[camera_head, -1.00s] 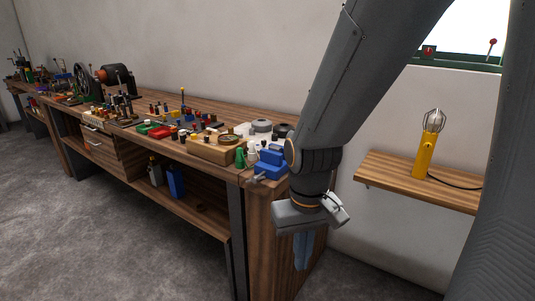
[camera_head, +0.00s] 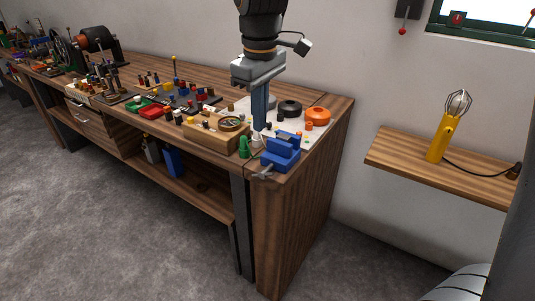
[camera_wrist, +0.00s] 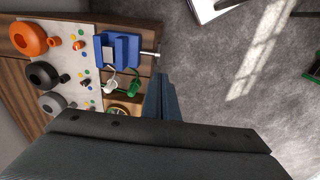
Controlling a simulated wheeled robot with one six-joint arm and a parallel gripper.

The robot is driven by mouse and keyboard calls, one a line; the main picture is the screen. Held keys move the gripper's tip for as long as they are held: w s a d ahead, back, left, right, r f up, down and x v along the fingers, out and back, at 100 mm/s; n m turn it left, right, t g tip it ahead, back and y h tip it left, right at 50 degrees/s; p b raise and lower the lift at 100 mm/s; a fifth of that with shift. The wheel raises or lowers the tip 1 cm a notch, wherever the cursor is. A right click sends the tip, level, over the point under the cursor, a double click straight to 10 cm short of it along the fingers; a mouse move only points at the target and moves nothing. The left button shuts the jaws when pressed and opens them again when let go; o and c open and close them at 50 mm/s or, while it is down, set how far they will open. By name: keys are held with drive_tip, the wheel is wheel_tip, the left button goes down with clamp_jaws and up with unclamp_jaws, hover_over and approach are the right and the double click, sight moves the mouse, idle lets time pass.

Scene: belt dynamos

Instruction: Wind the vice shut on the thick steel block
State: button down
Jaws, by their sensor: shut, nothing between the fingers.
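The blue vice (camera_head: 281,154) stands at the near right corner of the bench. It also shows at the top of the wrist view (camera_wrist: 127,48), with its grey screw and handle (camera_wrist: 149,53) sticking out to the right. A small light grey block (camera_wrist: 108,53) shows at the vice in the wrist view; whether the jaws touch it I cannot tell. My gripper (camera_head: 260,128) points straight down, shut and empty, just behind and left of the vice in the head view. Its fingers also show in the wrist view (camera_wrist: 164,92), apart from the vice.
A wooden box with a round dial (camera_head: 212,137) is further left. Black and orange (camera_head: 317,117) round pieces lie on a white board behind. A yellow lamp (camera_head: 440,140) stands on the wall shelf (camera_head: 470,183).

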drive_tip(key=p, duration=0.2)
hover_over(266, 173)
drive_tip(key=a, duration=0.2)
wheel_tip(266, 173, down, 9)
drive_tip(key=shift+s+d+f+p, duration=0.1)
drive_tip(key=shift+d+f, duration=0.25)
drive_tip(key=shift+f, duration=0.35)
drive_tip(key=shift+s+d+f+p, duration=0.1)
drive_tip(key=shift+d+f, duration=0.3)
drive_tip(key=shift+f, duration=0.25)
drive_tip(key=shift+s+d+f+p, duration=0.1)
drive_tip(key=shift+d+f, duration=0.25)
drive_tip(key=shift+f, duration=0.35)
